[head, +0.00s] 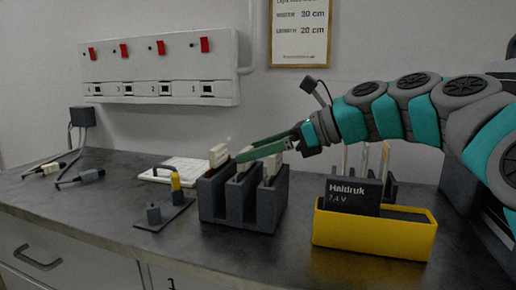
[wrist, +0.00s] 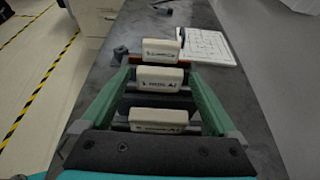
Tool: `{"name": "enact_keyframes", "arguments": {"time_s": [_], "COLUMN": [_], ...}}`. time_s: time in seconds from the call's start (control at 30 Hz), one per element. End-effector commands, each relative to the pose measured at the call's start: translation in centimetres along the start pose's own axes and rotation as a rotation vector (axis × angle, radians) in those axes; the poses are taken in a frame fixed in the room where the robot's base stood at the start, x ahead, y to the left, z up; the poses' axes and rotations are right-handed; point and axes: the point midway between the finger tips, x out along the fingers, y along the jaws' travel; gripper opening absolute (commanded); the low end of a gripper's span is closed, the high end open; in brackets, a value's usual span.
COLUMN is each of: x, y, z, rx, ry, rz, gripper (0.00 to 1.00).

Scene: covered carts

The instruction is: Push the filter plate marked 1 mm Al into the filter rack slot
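The dark filter rack (head: 236,212) stands on the bench and holds white-topped filter plates in a row. The middle plate (wrist: 160,80) has a label that appears to read 1 mm Al; its lower part is hidden. A far plate (wrist: 161,50), with an orange-brown edge below it, and a near plate (wrist: 157,121) have labels too small to read surely. My gripper (head: 242,155) reaches over the rack from the right. In the wrist view its green fingers (wrist: 160,72) are apart, one on each side of the middle plate, with apparent gaps.
A yellow bin (head: 372,236) with a dark Haldruk block (head: 353,195) stands right of the rack. The bench's left part holds two cable plugs.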

Motion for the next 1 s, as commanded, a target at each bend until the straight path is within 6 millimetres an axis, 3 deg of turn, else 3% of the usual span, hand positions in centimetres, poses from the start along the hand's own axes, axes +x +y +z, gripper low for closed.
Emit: {"name": "enact_keyframes", "arguments": {"time_s": [0.43, 0.8, 1.0], "x": [-0.8, -6.3, -7.8], "y": [-0.1, -0.1, -0.1], "z": [0.0, 0.0, 0.0], "rx": [0.0, 0.0, 0.0], "ry": [-0.001, -0.001, 0.0], "rz": [-0.002, -0.003, -0.003], "gripper": [1.0, 1.0, 1.0]}}
